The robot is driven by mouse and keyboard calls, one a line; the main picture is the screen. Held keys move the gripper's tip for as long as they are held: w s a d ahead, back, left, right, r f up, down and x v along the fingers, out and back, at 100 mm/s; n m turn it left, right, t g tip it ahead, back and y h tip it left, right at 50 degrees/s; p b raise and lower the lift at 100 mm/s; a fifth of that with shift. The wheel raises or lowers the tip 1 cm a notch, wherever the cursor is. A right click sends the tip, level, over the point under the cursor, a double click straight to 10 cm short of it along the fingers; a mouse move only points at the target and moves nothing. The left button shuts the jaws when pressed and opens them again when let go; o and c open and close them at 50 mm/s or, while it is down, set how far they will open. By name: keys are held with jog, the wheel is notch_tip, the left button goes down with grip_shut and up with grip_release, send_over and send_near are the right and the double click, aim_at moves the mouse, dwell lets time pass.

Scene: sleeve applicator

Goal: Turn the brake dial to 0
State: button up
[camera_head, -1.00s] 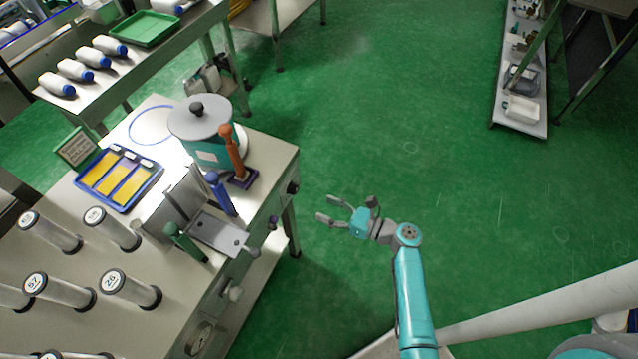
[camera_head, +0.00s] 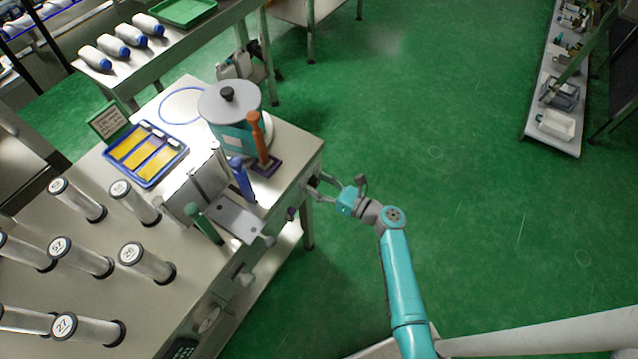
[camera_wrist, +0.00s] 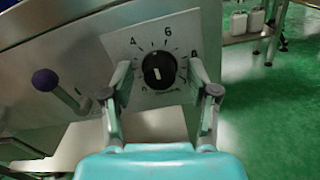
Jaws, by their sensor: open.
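The brake dial (camera_wrist: 159,68) is a round black knob on a light plate on the machine's front panel. The digits 4, 6 and probably 8 show around its upper side; the lower marks are too small to read. My gripper (camera_wrist: 158,78) is open, with one finger on each side of the knob; contact cannot be told. In the head view my gripper (camera_head: 317,188) is at the table's right side, by the dial (camera_head: 313,182), which its fingers partly hide.
A lever with a purple ball knob (camera_wrist: 46,80) sticks out left of the dial. The worktable (camera_head: 160,260) carries a teal pot (camera_head: 230,138), upright coloured handles and numbered cylinders. The green floor (camera_head: 440,170) to the right is clear.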

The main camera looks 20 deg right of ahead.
jog(key=shift+w+a, duration=0.1)
grip_shut()
jog(key=shift+n, duration=0.3)
